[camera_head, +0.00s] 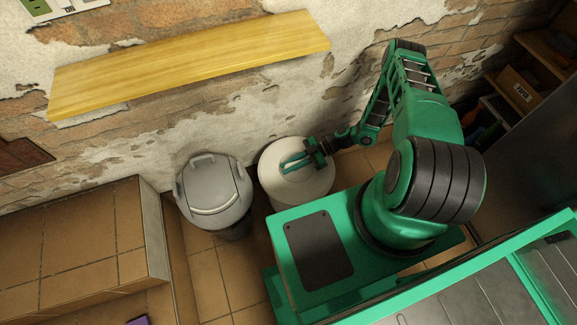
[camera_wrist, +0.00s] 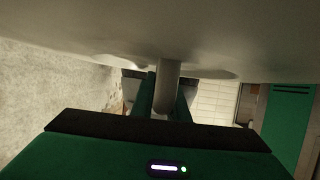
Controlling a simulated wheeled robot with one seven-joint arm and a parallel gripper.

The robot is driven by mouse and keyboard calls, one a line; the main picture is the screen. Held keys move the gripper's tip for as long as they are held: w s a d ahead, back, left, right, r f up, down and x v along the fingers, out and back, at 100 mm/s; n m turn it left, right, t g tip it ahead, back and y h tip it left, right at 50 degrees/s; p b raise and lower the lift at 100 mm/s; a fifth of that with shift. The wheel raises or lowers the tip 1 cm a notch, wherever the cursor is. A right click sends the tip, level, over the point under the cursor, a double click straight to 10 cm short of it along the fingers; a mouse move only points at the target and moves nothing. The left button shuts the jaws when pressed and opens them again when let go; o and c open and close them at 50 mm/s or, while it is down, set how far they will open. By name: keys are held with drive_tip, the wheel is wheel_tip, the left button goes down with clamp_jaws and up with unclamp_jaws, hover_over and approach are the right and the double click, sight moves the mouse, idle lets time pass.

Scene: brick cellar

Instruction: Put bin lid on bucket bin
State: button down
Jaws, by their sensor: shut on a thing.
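A round off-white bin lid (camera_head: 308,186) is right of centre in the head view, against the wall. My gripper (camera_head: 287,164) reaches over it from the right, shut on its handle. In the wrist view, the lid's pale surface (camera_wrist: 160,45) fills the top, and its light handle post (camera_wrist: 167,88) stands between the fingers of my gripper (camera_wrist: 165,105). The lid hides most of what is below it. I cannot tell whether it rests on a bucket bin or is held above one. A grey bin (camera_head: 213,186) with a grey handled top stands just to the left.
A wooden shelf (camera_head: 190,62) sticks out of the brick wall above the bins. A tiled ledge (camera_head: 75,250) is at the left. A cluttered shelf unit (camera_head: 545,55) stands at the far right. Some tiled floor (camera_head: 215,275) is free before the grey bin.

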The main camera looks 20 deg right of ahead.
drive_tip(key=shift+f, duration=0.15)
drive_tip(key=c, duration=1.6)
unclamp_jaws()
drive_tip(key=shift+c, duration=0.2)
drive_tip(key=shift+d, duration=0.1)
drive_tip(key=v, duration=1)
drive_tip(key=shift+d, duration=0.3)
